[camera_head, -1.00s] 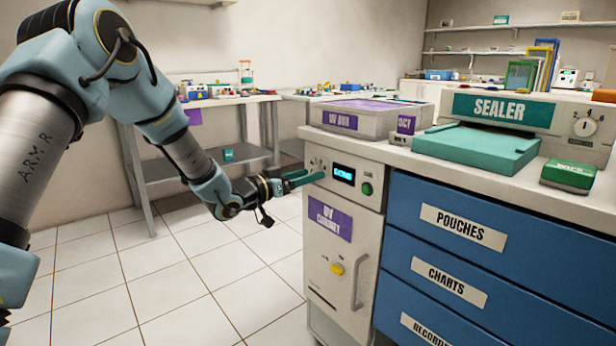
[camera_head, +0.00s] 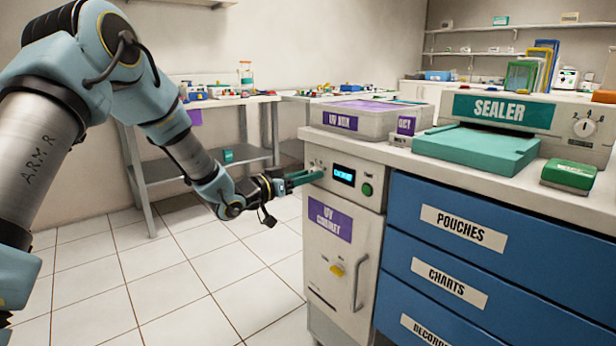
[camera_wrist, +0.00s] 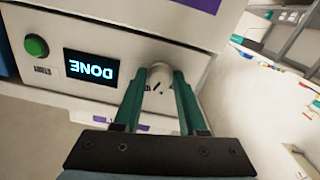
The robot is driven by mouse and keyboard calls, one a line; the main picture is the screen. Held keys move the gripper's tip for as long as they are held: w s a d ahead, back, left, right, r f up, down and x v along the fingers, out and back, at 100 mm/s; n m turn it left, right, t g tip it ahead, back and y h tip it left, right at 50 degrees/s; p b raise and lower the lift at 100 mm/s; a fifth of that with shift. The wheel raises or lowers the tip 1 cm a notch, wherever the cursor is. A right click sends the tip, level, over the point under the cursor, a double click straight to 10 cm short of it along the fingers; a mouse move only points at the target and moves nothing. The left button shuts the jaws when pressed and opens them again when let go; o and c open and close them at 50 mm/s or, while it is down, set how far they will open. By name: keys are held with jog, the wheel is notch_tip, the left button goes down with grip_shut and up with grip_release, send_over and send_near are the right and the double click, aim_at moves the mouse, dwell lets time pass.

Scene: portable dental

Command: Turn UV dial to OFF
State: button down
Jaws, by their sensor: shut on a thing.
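The UV cabinet (camera_head: 342,225) is a white unit with a purple label under the counter. Its small display (camera_head: 344,176) is lit; in the wrist view the display (camera_wrist: 90,67) reads "DONE", upside down. My gripper (camera_head: 316,176) reaches the left of the cabinet's top panel. In the wrist view my gripper (camera_wrist: 160,78) has its two teal fingers shut on a round whitish dial (camera_wrist: 160,72), one finger on each side. The fingers hide part of the dial and its markings, so I cannot read its setting.
A green button (camera_head: 367,189) sits right of the display. A yellow latch (camera_head: 337,270) and a handle (camera_head: 357,278) are on the cabinet door. Blue drawers (camera_head: 455,190) stand to the right. The tiled floor (camera_head: 180,275) to the left is clear.

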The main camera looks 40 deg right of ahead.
jog(key=shift+r+p, duration=0.1)
jog(key=shift+p, duration=0.2)
jog(key=shift+n+p, duration=5.15)
jog(key=shift+n, duration=2.75)
jog(key=shift+c, duration=2.4)
grip_release()
jog(key=shift+a, duration=0.15)
jog(key=a, duration=1)
jog(key=shift+w+a+b, duration=0.25)
jog(key=shift+b, duration=0.05)
